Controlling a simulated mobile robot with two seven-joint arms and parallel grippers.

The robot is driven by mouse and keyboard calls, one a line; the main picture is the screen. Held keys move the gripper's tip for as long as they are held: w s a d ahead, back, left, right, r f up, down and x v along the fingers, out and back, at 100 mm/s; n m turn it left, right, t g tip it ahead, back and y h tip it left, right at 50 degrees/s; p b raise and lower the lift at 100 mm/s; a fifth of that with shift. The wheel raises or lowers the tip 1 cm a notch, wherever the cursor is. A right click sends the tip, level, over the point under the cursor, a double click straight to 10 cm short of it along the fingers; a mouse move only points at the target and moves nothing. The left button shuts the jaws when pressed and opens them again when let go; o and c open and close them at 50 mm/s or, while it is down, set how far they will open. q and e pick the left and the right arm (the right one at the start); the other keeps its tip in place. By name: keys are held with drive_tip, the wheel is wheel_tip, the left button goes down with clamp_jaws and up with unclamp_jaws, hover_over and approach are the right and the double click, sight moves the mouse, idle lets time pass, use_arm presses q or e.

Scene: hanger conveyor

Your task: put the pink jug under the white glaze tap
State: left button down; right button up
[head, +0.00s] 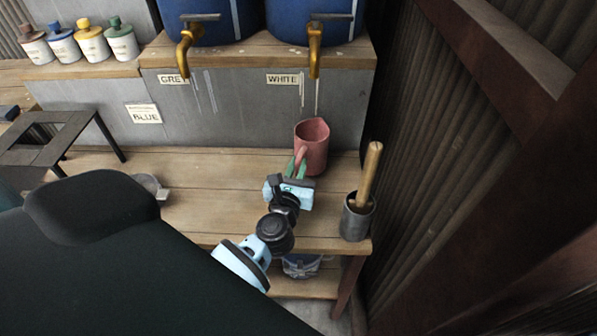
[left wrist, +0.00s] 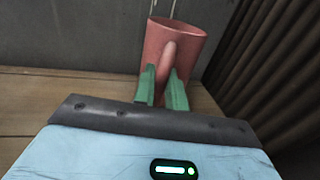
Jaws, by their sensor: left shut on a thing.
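The pink jug (head: 314,150) is upright at the wooden bench, below the gold tap (head: 315,50) marked by the WHITE label (head: 283,79). I cannot tell whether its base touches the bench. My left gripper (head: 298,168) is shut on the jug's handle, with its green fingers on either side. In the left wrist view the jug (left wrist: 172,45) stands straight ahead, with the handle between the fingertips of the left gripper (left wrist: 164,88). The tap is not in the left wrist view. My right gripper is not in view.
A grey pot (head: 356,218) with a wooden-handled tool stands at the bench's right end, near a corrugated wall. The GREY tap (head: 186,52) is to the left. A dark stand (head: 45,143) and small dish (head: 148,186) are further left. Bench between dish and jug is clear.

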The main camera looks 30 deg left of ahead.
use_arm(q)
drive_tip(key=shift+f, duration=0.95)
drive_tip(key=c, duration=1.4)
unclamp_jaws()
drive_tip(key=shift+c, duration=0.2)
drive_tip(key=shift+r, duration=0.2)
drive_tip(key=b+v, duration=0.1)
drive_tip(key=v, duration=1)
drive_tip(key=shift+f+b, duration=0.1)
drive_tip(key=shift+b, duration=0.2)
drive_tip(key=shift+s+d, duration=0.2)
drive_tip(key=shift+s, duration=0.35)
